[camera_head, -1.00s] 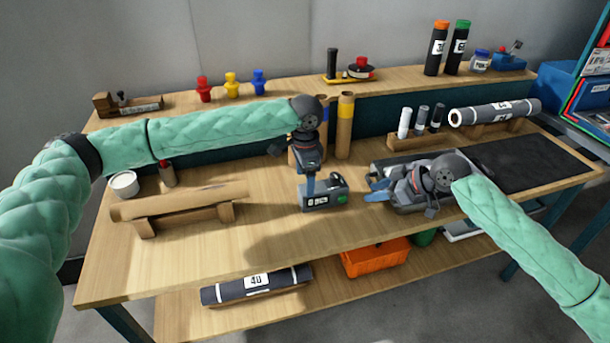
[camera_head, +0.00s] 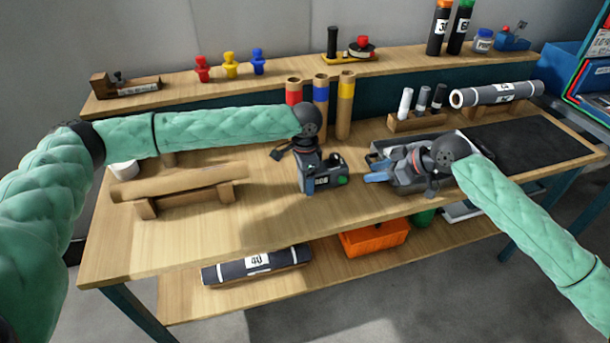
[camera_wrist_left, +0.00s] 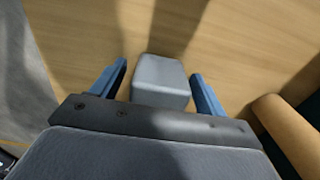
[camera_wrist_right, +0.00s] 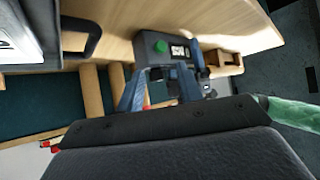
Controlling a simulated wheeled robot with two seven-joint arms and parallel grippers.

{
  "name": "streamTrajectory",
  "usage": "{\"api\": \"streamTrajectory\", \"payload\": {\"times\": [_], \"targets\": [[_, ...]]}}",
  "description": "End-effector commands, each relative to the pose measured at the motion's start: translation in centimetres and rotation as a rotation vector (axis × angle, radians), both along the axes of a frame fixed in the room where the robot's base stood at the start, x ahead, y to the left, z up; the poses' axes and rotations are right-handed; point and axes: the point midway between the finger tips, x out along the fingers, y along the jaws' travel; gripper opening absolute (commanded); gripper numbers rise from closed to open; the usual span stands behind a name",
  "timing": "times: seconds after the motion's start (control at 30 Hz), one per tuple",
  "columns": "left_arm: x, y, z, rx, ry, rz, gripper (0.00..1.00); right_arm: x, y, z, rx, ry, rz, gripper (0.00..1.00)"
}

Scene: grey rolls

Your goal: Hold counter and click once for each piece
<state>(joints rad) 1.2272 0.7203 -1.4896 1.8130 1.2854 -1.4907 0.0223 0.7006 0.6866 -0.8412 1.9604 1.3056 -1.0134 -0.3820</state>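The counter (camera_head: 338,172) is a grey box with a green button and a small display, standing on the table's middle. My left gripper (camera_head: 308,182) is lowered over it; in the left wrist view its blue fingers (camera_wrist_left: 157,90) stand either side of the grey block, with gaps showing. The display is partly covered. My right gripper (camera_head: 376,177) is right of the counter, fingers apart and empty, pointing towards it. The right wrist view shows the counter's green button (camera_wrist_right: 160,47) ahead. Grey rolls with white bands lie on the right stand (camera_head: 497,93) and lower shelf (camera_head: 257,265).
A brown roll on a wooden rest (camera_head: 180,188) stands left. Three upright tubes (camera_head: 345,105) stand behind the counter. A black mat (camera_head: 530,143) lies right. The table front is clear.

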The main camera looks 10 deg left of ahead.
Motion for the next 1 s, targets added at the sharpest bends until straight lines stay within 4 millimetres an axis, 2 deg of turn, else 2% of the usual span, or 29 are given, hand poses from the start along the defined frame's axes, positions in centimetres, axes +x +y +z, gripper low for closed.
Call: {"api": "streamTrajectory", "payload": {"times": [0.03, 0.27, 0.4, 0.47, 1.0], "targets": [[0.00, 0.00, 0.01, 0.000, 0.000, 0.000, 0.64, 0.00, 0.00, 0.00, 0.000, 0.000, 0.000, 0.36], [0.01, 0.00, 0.02, 0.000, 0.000, 0.000, 0.19, 0.00, 0.00, 0.00, 0.000, 0.000, 0.000, 0.36], [0.00, 0.01, 0.03, 0.000, 0.000, 0.000, 0.19, 0.00, 0.00, 0.00, 0.000, 0.000, 0.000, 0.09], [0.00, 0.01, 0.03, 0.000, 0.000, 0.000, 0.19, 0.00, 0.00, 0.00, 0.000, 0.000, 0.000, 0.00], [0.02, 0.02, 0.05, 0.000, 0.000, 0.001, 0.19, 0.00, 0.00, 0.00, 0.000, 0.000, 0.000, 0.00]]}}
